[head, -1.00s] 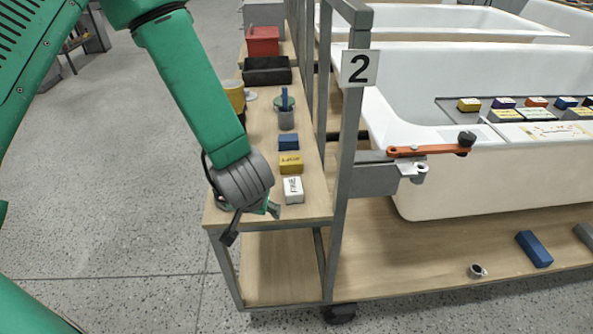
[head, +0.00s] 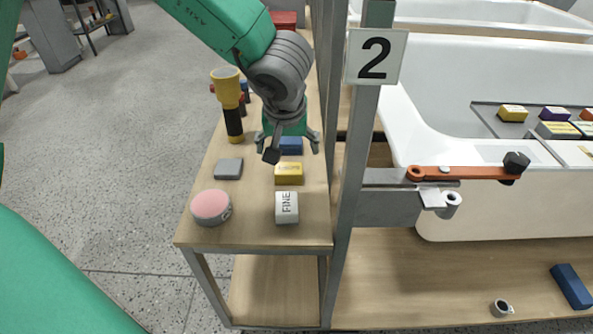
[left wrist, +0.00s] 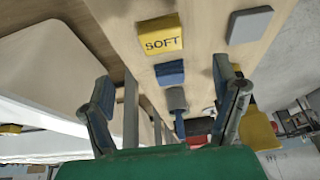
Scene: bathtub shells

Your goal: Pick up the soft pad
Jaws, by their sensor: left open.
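The soft pad (head: 289,174) is a yellow block on the narrow wooden shelf, between a white block marked FINE (head: 287,207) and a blue block (head: 290,146). Its SOFT label is readable in the left wrist view, where the pad (left wrist: 160,35) lies at the top, beyond the fingertips. My left gripper (head: 286,142) is open and empty over the shelf, just behind the soft pad in the head view and apart from it. It partly covers the blue block. In the left wrist view its spread fingers (left wrist: 163,85) have the blue block between them. My right gripper is not in view.
A grey block (head: 228,169), a pink-topped round tin (head: 211,207) and an upright yellow-and-black torch (head: 230,105) stand on the shelf's left side. A grey post with a number 2 sign (head: 376,57) rises close on the right. A white tub (head: 445,75) stands beyond.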

